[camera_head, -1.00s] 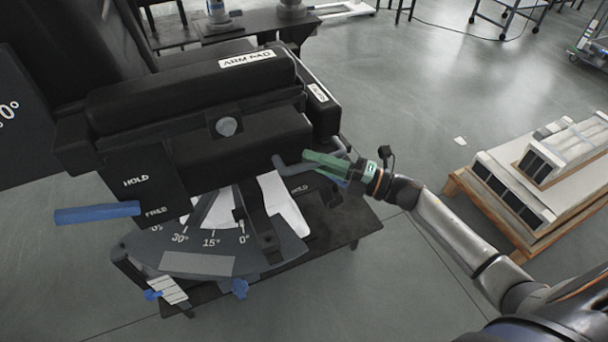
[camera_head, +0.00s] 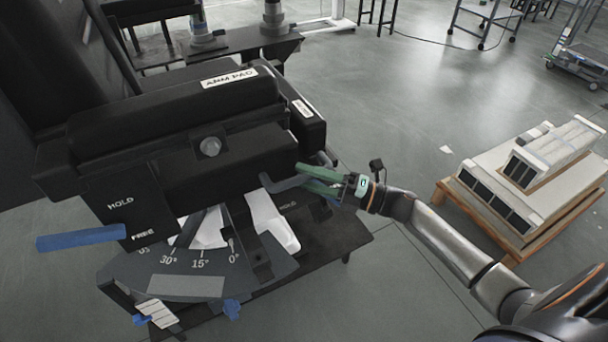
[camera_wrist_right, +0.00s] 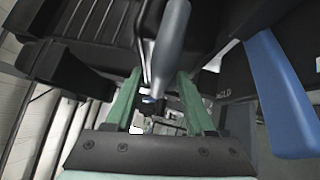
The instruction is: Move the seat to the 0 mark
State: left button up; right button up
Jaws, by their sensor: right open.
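The black seat (camera_head: 190,160) with its arm pad (camera_head: 170,108) fills the left of the head view. Below it is a grey angle scale (camera_head: 195,268) with 0°, 15° and 30° marks; I cannot tell which mark the seat stands at. A blue lever (camera_head: 80,237) sticks out left beside the FREE label, below HOLD. My right gripper (camera_head: 305,180) is open at a grey bar handle (camera_head: 285,183) on the seat's right side. In the right wrist view the grey bar (camera_wrist_right: 172,45) runs between the open green fingers (camera_wrist_right: 158,95); contact is unclear. My left gripper is not in view.
A second blue lever (camera_wrist_right: 280,95) shows close by at the right of the wrist view. A wooden pallet (camera_head: 480,222) with white boxed units stands on the right. A dark bench (camera_head: 240,45) is behind the seat. The floor between is clear.

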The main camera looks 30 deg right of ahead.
pick_arm(q)
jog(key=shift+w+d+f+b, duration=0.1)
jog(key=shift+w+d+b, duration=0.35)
jog(key=shift+b, duration=0.15)
pick_arm(e)
jog(key=v, duration=1.1)
jog(key=shift+d, duration=0.25)
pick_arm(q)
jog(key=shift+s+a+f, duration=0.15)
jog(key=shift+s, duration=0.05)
pick_arm(e)
jog(key=shift+s, duration=0.1)
